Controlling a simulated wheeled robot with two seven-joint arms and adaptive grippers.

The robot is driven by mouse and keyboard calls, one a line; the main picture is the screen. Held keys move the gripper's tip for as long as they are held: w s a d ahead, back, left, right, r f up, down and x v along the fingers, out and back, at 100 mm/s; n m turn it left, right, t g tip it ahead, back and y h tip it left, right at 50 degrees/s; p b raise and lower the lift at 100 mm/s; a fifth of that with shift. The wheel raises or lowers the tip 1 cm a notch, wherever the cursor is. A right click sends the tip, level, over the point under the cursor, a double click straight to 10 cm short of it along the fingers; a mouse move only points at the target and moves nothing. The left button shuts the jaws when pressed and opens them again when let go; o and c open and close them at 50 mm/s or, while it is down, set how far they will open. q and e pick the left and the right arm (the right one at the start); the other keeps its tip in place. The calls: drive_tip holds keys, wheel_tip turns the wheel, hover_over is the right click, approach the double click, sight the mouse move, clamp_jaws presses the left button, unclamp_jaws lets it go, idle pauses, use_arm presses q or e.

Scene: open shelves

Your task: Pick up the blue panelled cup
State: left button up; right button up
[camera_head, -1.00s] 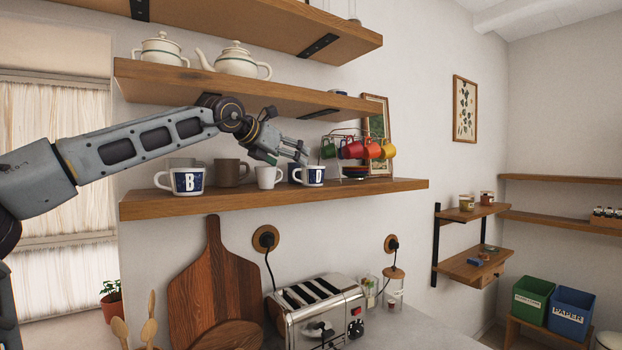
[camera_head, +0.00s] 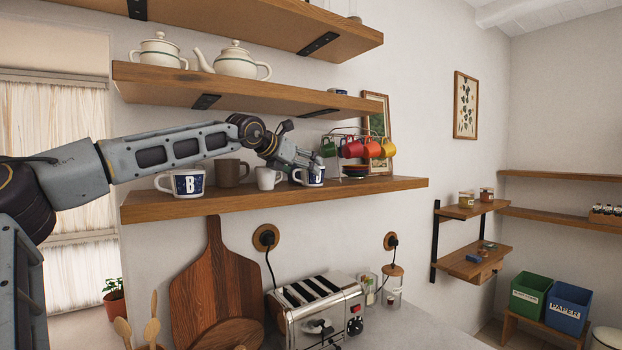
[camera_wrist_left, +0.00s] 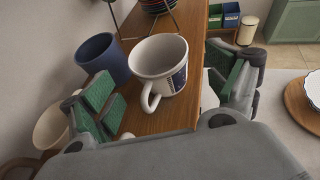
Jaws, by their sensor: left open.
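A white cup with a dark blue lettered panel (camera_wrist_left: 160,65) stands upright on the wooden shelf in the left wrist view. In the head view, this cup (camera_head: 313,180) is partly hidden under my left gripper (camera_head: 308,162). In the wrist view my left gripper (camera_wrist_left: 165,97) is open, its green-padded fingers on either side of the cup, and not closed on it. The cup's handle points toward the gripper. A plain dark blue cup (camera_wrist_left: 103,58) stands close beside it, behind and to the left. My right gripper is out of view.
A rack of coloured mugs (camera_head: 353,148) stands right. Another shelf (camera_head: 240,91) runs above.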

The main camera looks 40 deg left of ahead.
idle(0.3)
use_arm(q)
drive_tip(key=shift+w, duration=0.15)
drive_tip(key=shift+w+f, duration=0.15)
drive_tip(key=shift+w, duration=0.05)
drive_tip(key=shift+p+x, duration=0.9)
drive_tip(key=shift+x, duration=1)
drive_tip(key=shift+w+f, duration=0.2)
drive_tip(key=shift+w, duration=0.25)
drive_tip(key=shift+c, duration=0.4)
drive_tip(key=c, duration=1.1)
drive_tip(key=shift+r, duration=0.25)
